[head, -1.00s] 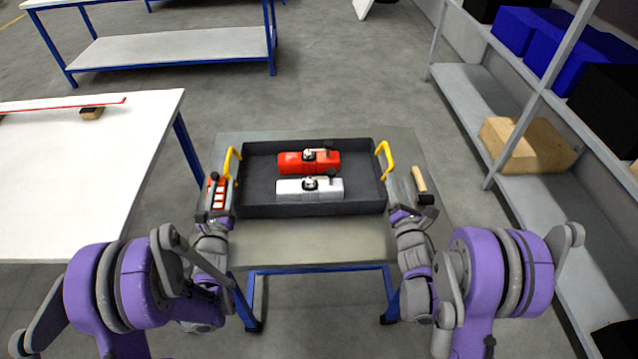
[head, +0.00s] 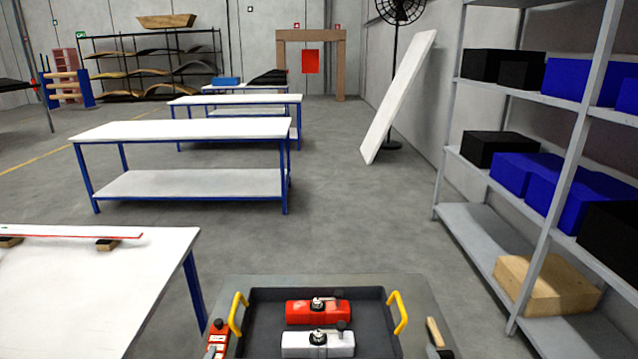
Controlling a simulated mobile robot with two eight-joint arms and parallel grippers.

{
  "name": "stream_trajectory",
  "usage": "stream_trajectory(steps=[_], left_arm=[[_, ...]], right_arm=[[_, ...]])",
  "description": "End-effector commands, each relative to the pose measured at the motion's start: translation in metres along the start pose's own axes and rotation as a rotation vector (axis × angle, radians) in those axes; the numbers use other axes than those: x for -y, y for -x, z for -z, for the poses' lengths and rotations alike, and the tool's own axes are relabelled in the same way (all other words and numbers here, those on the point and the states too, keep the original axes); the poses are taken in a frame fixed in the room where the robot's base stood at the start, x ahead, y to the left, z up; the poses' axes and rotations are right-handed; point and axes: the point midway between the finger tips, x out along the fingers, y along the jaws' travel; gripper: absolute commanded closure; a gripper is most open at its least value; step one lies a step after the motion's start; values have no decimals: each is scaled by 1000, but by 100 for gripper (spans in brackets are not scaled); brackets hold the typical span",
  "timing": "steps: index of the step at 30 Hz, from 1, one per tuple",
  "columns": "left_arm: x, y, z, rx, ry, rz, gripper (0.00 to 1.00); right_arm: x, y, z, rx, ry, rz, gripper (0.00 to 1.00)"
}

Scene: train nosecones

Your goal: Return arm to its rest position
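A dark tray (head: 374,295) with yellow handles, left (head: 236,311) and right (head: 398,312), sits on a grey table (head: 270,281) at the bottom of the head view. A red tool-like block (head: 299,313) and a white one (head: 300,347), each with dark fittings on top, lie in the tray, the red one behind the white one. The tray's near side is cut off by the picture's lower edge. I cannot make out either of my grippers or arms in this view.
A red item (head: 217,336) lies left of the tray and a wooden-handled item (head: 434,332) right of it. A white table (head: 110,290) stands at left, shelves (head: 548,200) at right. Blue-legged tables (head: 180,131) and a leaning white panel (head: 400,95) stand beyond open floor (head: 350,220).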

Motion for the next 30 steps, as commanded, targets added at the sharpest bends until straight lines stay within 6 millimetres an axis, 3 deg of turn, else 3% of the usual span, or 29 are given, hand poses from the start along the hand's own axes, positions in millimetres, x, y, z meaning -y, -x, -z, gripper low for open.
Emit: stream_trajectory(steps=[9, 15, 20, 30], left_arm=[[-75, 118, 8, 158, 886, -379, 49], [-118, 173, 13, 322, 1251, -527, 49], [-132, 191, 15, 388, 1363, -570, 49], [-132, 192, 15, 391, 1368, -572, 49]], right_arm=[[75, 119, -8, 212, -759, 359, 48], [119, 176, -11, 373, -1065, 500, 48], [133, 194, -11, 435, -1158, 541, 48], [133, 195, -11, 438, -1162, 543, 48]])
